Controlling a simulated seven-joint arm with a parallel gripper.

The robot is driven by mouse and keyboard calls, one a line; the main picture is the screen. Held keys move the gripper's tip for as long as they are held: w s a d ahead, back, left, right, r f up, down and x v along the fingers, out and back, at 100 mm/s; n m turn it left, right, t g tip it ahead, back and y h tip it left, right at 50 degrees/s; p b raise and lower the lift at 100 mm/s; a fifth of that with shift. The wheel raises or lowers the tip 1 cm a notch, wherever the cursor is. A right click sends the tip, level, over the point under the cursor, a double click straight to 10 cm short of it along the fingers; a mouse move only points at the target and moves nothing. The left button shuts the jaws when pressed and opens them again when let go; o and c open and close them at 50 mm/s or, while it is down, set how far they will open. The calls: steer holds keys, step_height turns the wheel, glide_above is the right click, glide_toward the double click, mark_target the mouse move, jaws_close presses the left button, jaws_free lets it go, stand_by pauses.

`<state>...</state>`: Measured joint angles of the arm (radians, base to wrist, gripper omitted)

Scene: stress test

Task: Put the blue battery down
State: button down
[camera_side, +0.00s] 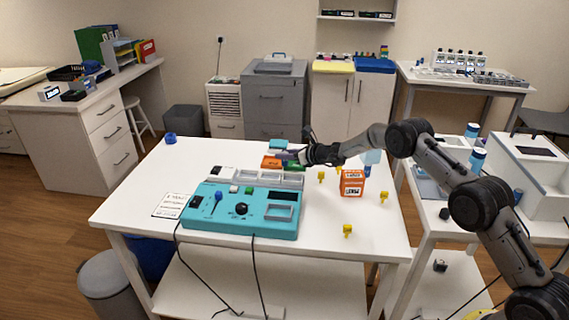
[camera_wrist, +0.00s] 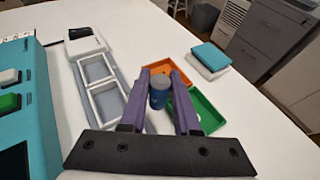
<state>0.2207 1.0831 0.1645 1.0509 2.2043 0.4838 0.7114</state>
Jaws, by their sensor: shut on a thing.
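The blue battery (camera_wrist: 158,92) is a short upright cylinder with a greyish top, held between the two purple fingers of my gripper (camera_wrist: 160,98) in the wrist view. My gripper is shut on it. Behind and beside it are an orange tray (camera_wrist: 168,70) and a green tray (camera_wrist: 206,112). In the side view my gripper (camera_side: 290,155) is near the far edge of the table, by the orange tray (camera_side: 270,162) and the green tray (camera_side: 296,167). The battery cannot be made out there, and its height above the surface is unclear.
A teal device (camera_side: 224,222) with knobs fills the table's front middle, with a grey-white rack (camera_wrist: 78,70) beside it. An orange box (camera_side: 352,190) and several yellow pieces (camera_side: 347,231) stand to the right. A teal-and-white stack (camera_wrist: 211,56) lies beyond the trays. The left table area is mostly clear.

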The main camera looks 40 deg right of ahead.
mark_target(285, 162)
steer(key=shift+w+f, duration=0.2)
steer(key=shift+f, duration=1.55)
steer(key=shift+f, duration=0.2)
steer(key=c, duration=0.6)
jaws_free()
steer(key=shift+c, duration=0.2)
steer(key=shift+r, duration=0.1)
steer(key=shift+s+r, duration=0.1)
steer(key=shift+r, duration=0.05)
steer(key=v, duration=1.2)
